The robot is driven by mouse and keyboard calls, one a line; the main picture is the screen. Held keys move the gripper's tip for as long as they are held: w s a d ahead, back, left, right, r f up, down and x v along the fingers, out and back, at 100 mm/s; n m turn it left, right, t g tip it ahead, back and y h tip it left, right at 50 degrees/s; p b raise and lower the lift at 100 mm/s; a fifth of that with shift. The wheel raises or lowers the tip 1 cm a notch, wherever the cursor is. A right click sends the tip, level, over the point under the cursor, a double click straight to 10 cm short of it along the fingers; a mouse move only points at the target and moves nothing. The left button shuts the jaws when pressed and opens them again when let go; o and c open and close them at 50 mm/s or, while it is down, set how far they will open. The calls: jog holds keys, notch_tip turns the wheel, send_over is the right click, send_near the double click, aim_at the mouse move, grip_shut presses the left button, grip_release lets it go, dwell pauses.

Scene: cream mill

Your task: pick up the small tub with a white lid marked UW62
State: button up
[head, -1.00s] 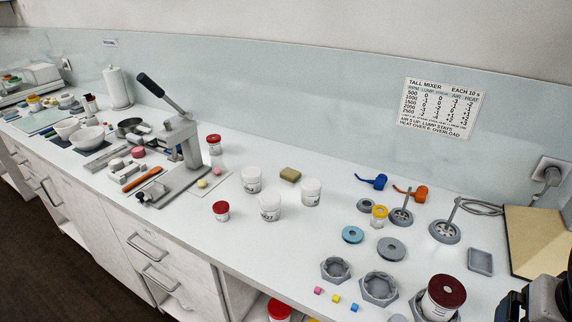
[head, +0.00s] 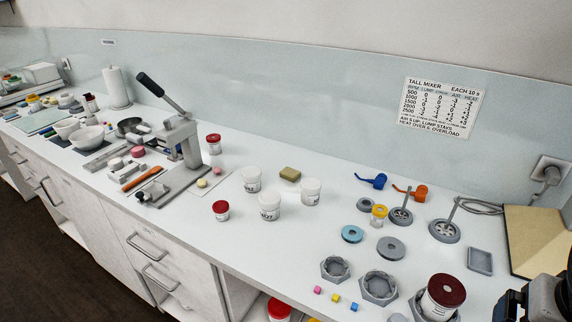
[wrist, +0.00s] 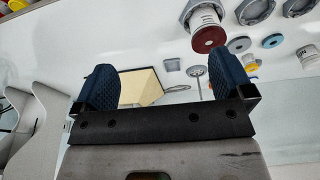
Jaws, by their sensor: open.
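Three small white-lidded tubs stand upright in mid-counter in the head view: a back left tub (head: 251,180), a front tub (head: 269,206) and a right tub (head: 311,191). The dark label marks are too small to read surely, so I cannot tell which one is UW62. My gripper shows at the lower right edge of the head view, far right of the tubs. In the wrist view my gripper (wrist: 160,85) has its two blue-padded fingers wide apart, with nothing held between them. No white-lidded tub is clearly identifiable in the wrist view.
A lever press (head: 182,150) stands further left. Discs, hexagonal holders (head: 379,288) and a large dark-red-lidded tub (head: 442,297) lie between my gripper and the white-lidded tubs.

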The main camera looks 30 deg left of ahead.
jog(key=w+a+f+m+g+y, duration=0.15)
jog(key=w+a+m+y, duration=0.25)
jog(key=w+a, duration=0.9)
jog(key=w+a+m+g+y, duration=0.2)
jog(key=w+a+m+y, duration=0.25)
jog(key=w+a, duration=0.85)
jog(key=m+y, duration=0.5)
jog(key=m, duration=0.3)
send_near(258, 172)
jog(key=shift+w+a+f+g, duration=0.25)
jog(key=shift+a, duration=0.1)
jog(key=shift+x, duration=3.4)
